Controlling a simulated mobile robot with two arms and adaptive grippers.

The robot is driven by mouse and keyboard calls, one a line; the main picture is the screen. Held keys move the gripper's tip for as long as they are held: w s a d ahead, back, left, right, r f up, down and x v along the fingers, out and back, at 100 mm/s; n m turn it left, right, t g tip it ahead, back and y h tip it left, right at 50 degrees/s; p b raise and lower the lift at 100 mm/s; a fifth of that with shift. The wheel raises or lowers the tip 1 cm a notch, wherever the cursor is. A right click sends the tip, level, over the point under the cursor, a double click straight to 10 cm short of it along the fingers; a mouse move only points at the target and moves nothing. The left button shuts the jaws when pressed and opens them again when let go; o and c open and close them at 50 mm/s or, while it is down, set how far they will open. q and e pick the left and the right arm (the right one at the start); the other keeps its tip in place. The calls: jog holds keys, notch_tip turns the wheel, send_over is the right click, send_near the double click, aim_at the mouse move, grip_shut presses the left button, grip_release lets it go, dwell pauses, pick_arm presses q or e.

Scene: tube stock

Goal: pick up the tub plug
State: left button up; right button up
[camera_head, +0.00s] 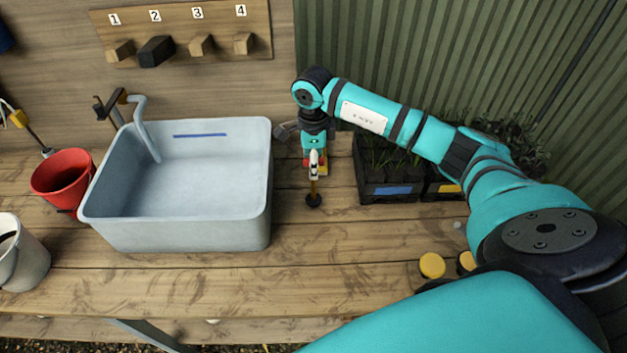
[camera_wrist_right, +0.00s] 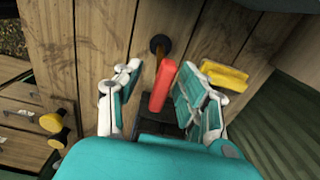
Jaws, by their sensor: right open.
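A small round black disc (camera_head: 313,201) with a brown stem stands on the wooden bench, right of the grey tub (camera_head: 190,236); I take it to be the tub plug. It also shows in the right wrist view (camera_wrist_right: 160,43). My right gripper (camera_head: 314,172) points down above it, its fingers apart. In the right wrist view my right gripper (camera_wrist_right: 162,70) is open, with a red bar (camera_wrist_right: 162,86) between its fingers, in line with the stem. I cannot tell whether bar and stem join. The fingers hide part of this. My left gripper is not in view.
A yellow block (camera_wrist_right: 225,75) lies close by my right gripper's finger. Black planters (camera_head: 388,188) stand to the right. Yellow-capped pieces (camera_head: 432,265) stand near the front edge. A red pot (camera_head: 62,178) is left of the tub. The bench before the disc is clear.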

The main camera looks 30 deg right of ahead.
aim_at(314, 183)
jog(key=shift+w+d+f+p, duration=0.1)
jog(key=shift+f+p, duration=0.2)
jog(key=shift+f, duration=1.15)
grip_shut()
